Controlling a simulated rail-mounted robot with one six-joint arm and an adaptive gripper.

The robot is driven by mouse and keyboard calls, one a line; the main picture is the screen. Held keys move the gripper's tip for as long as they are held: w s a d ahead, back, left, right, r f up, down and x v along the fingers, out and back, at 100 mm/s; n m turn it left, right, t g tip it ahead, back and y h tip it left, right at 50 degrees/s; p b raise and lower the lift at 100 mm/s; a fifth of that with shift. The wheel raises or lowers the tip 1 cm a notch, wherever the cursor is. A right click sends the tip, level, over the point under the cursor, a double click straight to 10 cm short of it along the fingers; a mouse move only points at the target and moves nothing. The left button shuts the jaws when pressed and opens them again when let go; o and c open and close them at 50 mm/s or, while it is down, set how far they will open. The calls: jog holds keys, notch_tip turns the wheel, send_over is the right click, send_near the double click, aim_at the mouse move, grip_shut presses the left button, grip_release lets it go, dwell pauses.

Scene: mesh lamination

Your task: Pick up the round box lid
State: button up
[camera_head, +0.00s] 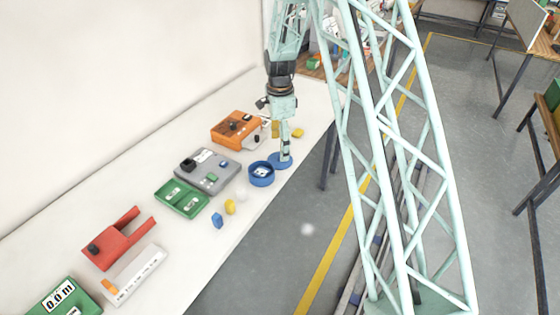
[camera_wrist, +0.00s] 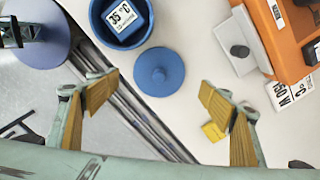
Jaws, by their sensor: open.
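The round box lid (camera_wrist: 158,78) is a blue disc with a small knob in its middle. It lies on the white table and also shows in the head view (camera_head: 281,163). The open blue round box (camera_wrist: 97,23) is beside it, holding a small display reading 35 °C; the box also shows in the head view (camera_head: 261,180). My gripper (camera_wrist: 157,88) is open and empty, its wooden-looking fingers on either side of the lid in the wrist view. In the head view my gripper (camera_head: 286,150) points down over the lid. The exact height gap cannot be told.
An orange case (camera_head: 232,128) stands behind the lid, with a grey case (camera_head: 220,180) and green tray (camera_head: 170,197) further left. The table's front edge runs close to the lid.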

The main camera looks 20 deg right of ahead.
jog(key=shift+f, duration=0.1)
jog(key=shift+f, duration=2.55)
jog(key=shift+c, duration=0.7)
jog(key=shift+s, duration=0.15)
jog(key=c, duration=2.4)
